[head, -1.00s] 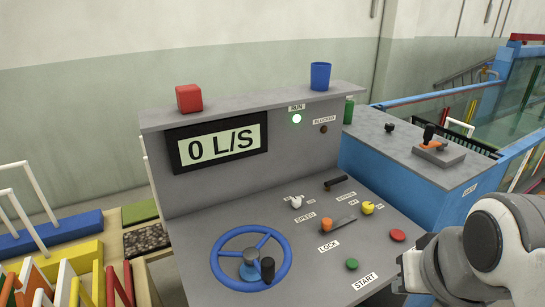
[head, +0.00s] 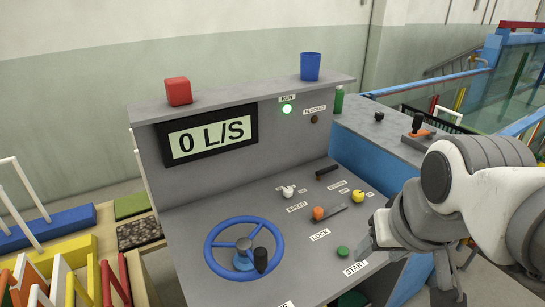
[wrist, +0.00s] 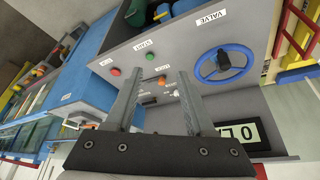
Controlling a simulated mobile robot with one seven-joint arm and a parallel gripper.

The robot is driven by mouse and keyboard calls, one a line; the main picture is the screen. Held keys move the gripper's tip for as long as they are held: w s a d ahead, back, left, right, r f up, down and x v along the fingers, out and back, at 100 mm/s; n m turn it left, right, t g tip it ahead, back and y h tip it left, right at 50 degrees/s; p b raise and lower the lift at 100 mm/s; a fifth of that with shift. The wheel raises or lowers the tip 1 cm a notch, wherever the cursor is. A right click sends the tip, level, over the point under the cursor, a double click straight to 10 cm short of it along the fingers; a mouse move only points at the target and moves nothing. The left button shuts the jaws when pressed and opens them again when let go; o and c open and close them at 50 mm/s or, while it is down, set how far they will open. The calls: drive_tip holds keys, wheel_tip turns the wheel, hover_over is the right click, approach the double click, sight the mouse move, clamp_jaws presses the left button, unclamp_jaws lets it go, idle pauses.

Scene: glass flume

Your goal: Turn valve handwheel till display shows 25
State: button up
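The blue valve handwheel (head: 243,262) lies on the sloping grey console, with a dark knob at the lower right of its hub. The display (head: 208,136) above it reads 0 L/S. In the wrist view the handwheel (wrist: 222,66) is right of the fingers, near the VALVE label (wrist: 211,17), and the display (wrist: 240,133) is partly cut off. My gripper (wrist: 157,74) is open, with nothing between its fingers. In the head view it is at the console's right, by the START label and apart from the handwheel; its fingers are partly hidden there.
The green button (head: 343,251), orange-knobbed lever (head: 319,213), yellow knob (head: 358,196) and white switch (head: 287,191) stand right of the wheel. The RUN lamp (head: 287,109) glows green; the BLOCKED lamp (head: 314,119) is dark. A red cube (head: 178,91) and blue cup (head: 310,67) sit on top.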

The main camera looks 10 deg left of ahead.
drive_tip(key=shift+o, duration=0.8)
drive_tip(key=w+a+r+n+g+p, duration=0.2)
drive_tip(key=w+a+p, duration=0.2)
drive_tip(key=w+a, duration=0.4)
drive_tip(key=shift+a+g, duration=0.3)
drive_tip(key=shift+a, duration=0.45)
drive_tip(key=n+g+p, duration=0.2)
drive_tip(key=p, duration=0.2)
hover_over(261, 251)
wheel_tip(261, 251, down, 4)
wheel_tip(261, 251, down, 17)
drive_tip(key=shift+r, duration=0.1)
clamp_jaws()
